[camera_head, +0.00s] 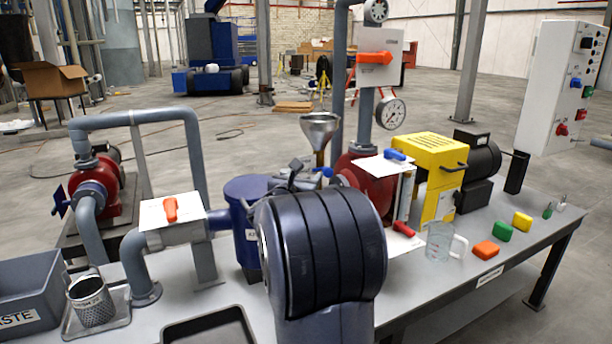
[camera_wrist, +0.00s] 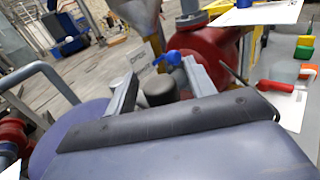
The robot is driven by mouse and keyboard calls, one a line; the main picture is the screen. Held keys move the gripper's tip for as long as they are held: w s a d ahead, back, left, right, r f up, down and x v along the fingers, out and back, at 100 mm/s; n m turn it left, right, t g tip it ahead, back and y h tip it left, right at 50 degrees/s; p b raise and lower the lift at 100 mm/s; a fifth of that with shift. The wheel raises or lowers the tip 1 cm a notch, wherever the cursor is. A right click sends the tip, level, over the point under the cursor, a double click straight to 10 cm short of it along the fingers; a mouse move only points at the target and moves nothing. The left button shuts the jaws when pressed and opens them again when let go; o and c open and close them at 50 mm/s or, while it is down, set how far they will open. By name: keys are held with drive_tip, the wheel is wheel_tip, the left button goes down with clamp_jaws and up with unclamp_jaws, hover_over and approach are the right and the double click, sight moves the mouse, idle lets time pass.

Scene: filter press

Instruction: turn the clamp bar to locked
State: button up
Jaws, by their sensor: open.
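My gripper (camera_wrist: 160,84) reaches over the bench with its two grey fingers apart. In the wrist view a dark rounded knob (camera_wrist: 158,92) shows between the fingers, with a gap on either side. I cannot tell whether it is part of the clamp bar. A blue valve handle (camera_wrist: 169,58) is just beyond the fingertips. The blue vessel (camera_wrist: 72,132) is to the left of the fingers; in the head view it (camera_head: 246,228) stands left of my arm. My dark wrist hides most of the gripper and the area around it there. No clamp bar can be clearly made out.
A red pump (camera_head: 352,170) and yellow box (camera_head: 430,170) stand behind and right. A steel funnel (camera_head: 320,130), a clear jug (camera_head: 438,243) and small coloured blocks (camera_head: 486,250) are near. A grey bin (camera_head: 35,285) and a dark tray (camera_head: 212,322) are at the left front.

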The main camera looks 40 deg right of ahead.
drive_tip(key=shift+w+d, duration=0.3)
drive_tip(key=shift+d, duration=0.2)
clamp_jaws()
idle(0.3)
